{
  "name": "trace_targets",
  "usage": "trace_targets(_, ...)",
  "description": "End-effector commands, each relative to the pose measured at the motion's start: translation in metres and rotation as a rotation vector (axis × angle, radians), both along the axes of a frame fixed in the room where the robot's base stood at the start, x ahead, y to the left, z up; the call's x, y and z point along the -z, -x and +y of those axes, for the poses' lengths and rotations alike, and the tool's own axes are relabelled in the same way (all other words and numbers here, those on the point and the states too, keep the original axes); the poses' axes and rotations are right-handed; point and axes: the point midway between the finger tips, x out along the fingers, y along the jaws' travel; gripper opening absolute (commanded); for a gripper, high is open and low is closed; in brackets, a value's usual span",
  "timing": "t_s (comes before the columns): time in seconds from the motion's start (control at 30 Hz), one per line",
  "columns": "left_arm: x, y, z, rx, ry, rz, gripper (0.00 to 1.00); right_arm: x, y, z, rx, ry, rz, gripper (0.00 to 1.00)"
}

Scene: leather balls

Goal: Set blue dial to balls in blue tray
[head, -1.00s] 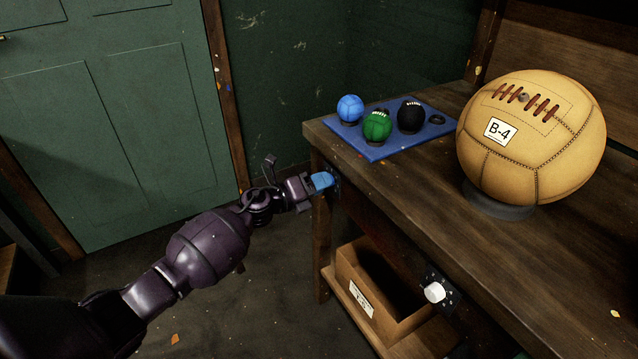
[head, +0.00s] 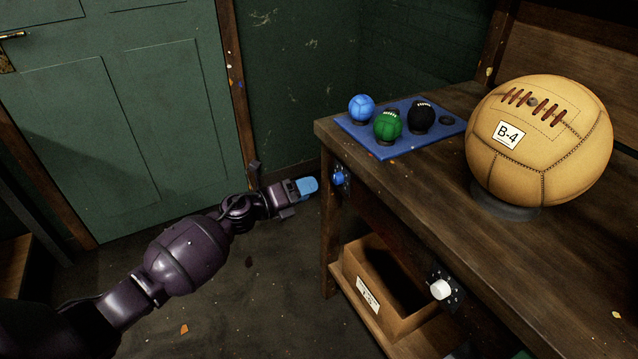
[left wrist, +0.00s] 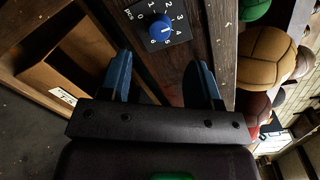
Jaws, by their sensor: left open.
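The blue dial (head: 339,178) is on the front of the wooden bench near its left end. In the left wrist view the blue dial (left wrist: 160,28) sits on a black plate with white numbers around it; its exact setting is too small to tell. My left gripper (head: 311,186) has blue fingers and is just left of the dial, apart from it. In the left wrist view it (left wrist: 160,72) is open and empty.
A large tan ball (head: 540,140) labelled B-4 stands on the bench. A white dial (head: 440,289) is further right on the bench front. An open cardboard box (head: 408,318) sits on the shelf below.

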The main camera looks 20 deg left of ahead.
Motion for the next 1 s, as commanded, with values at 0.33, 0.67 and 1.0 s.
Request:
trace_targets(0.33,-0.002,0.029,0.021,0.0,0.0,0.0,0.57,-0.002,0.002,-0.001,0.009,-0.006,0.004,0.0)
trace_targets(0.67,-0.001,0.031,0.022,0.001,0.0,0.0,0.57,-0.002,0.002,-0.001,0.008,-0.006,0.001,0.0)
trace_targets(1.0,-0.002,0.038,0.02,-0.014,0.037,0.014,0.57,-0.007,-0.001,0.0,0.008,-0.006,-0.01,0.0)
